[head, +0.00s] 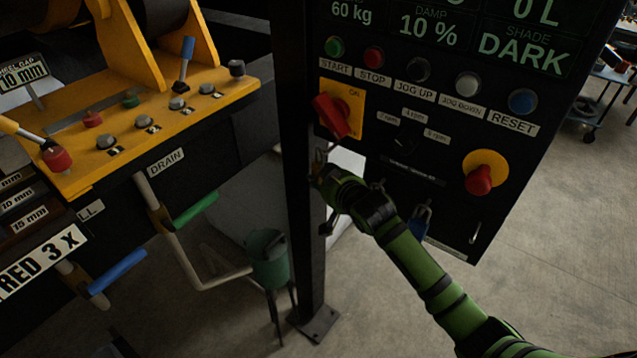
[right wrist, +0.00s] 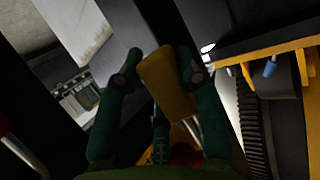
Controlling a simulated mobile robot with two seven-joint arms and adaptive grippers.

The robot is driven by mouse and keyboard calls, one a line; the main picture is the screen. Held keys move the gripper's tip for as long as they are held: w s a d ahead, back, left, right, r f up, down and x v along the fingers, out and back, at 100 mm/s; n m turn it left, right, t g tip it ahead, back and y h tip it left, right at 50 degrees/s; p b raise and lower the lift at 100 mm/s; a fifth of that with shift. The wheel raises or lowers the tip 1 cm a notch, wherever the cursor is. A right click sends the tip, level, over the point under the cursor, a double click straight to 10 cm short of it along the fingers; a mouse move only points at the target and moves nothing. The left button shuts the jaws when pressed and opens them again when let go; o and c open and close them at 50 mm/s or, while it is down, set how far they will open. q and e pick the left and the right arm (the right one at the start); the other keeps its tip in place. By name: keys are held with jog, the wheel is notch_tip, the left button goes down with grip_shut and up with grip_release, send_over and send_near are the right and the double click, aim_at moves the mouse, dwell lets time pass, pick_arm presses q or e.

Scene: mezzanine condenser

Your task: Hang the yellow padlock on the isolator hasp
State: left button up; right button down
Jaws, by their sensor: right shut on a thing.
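The yellow padlock (right wrist: 168,82) is between the fingers of my right gripper (right wrist: 160,70) in the right wrist view, its body tilted. In the head view my right gripper (head: 322,172) is shut on it, just below and left of the isolator, at the panel's left edge beside the dark post. The isolator is a red handle (head: 332,116) on a yellow plate (head: 356,104). The hasp is too small and dark to make out, and I cannot tell whether the padlock touches it. My left gripper is not in view.
A blue padlock (head: 418,222) hangs low on the control panel (head: 440,150). A red stop knob (head: 479,180) sticks out at right. The dark post (head: 302,180) stands close to my right gripper. A yellow machine console (head: 150,125) with levers is at left.

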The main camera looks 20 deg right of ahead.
jog(key=w+d+b, duration=0.1)
jog(key=w+d, duration=0.1)
jog(key=d, duration=0.1)
jog(key=shift+w+f+b, duration=0.15)
jog(key=shift+f+b, duration=0.25)
